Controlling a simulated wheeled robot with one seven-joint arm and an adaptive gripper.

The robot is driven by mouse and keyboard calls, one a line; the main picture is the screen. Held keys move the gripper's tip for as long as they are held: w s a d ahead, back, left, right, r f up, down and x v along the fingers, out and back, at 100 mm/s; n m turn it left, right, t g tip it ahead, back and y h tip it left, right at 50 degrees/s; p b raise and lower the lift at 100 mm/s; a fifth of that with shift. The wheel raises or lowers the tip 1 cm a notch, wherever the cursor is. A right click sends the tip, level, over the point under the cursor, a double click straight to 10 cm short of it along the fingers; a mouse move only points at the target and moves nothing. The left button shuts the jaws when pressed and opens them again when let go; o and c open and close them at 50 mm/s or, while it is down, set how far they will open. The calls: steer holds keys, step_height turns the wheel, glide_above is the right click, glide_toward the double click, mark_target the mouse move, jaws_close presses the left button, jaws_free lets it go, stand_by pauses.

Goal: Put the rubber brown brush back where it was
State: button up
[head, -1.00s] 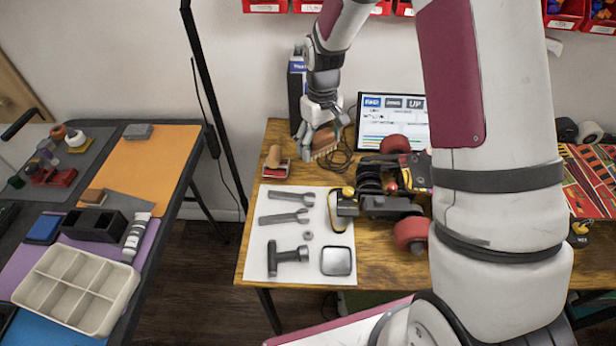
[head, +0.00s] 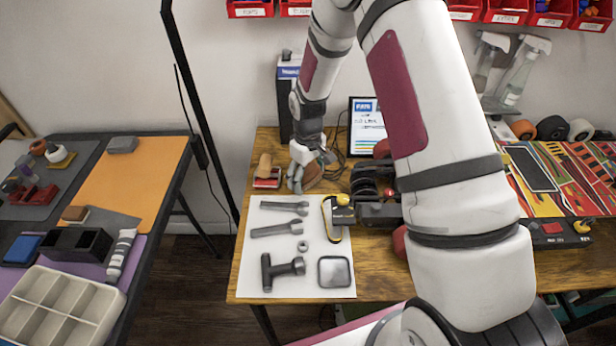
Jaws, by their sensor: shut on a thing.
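My gripper (head: 302,180) is at the back left part of the wooden workbench, low near the tabletop. It is shut on a brown brush (head: 314,174), which shows partly behind and to the right of the fingers. The fingers and wrist hide much of the brush, and I cannot tell whether it touches the table. Just left of the gripper, a tan-handled item with a red base (head: 266,180) stands on the bench.
A white sheet (head: 250,270) with wrenches, a hammer-like tool and a square dark plate lies in front. A wheeled machine (head: 372,190) is to the right. A screen (head: 366,125) and a dark blue box (head: 287,105) stand behind. A cable lies near the screen.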

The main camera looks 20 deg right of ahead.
steer(key=shift+f, duration=0.25)
steer(key=shift+f, duration=0.2)
steer(key=o, duration=1.2)
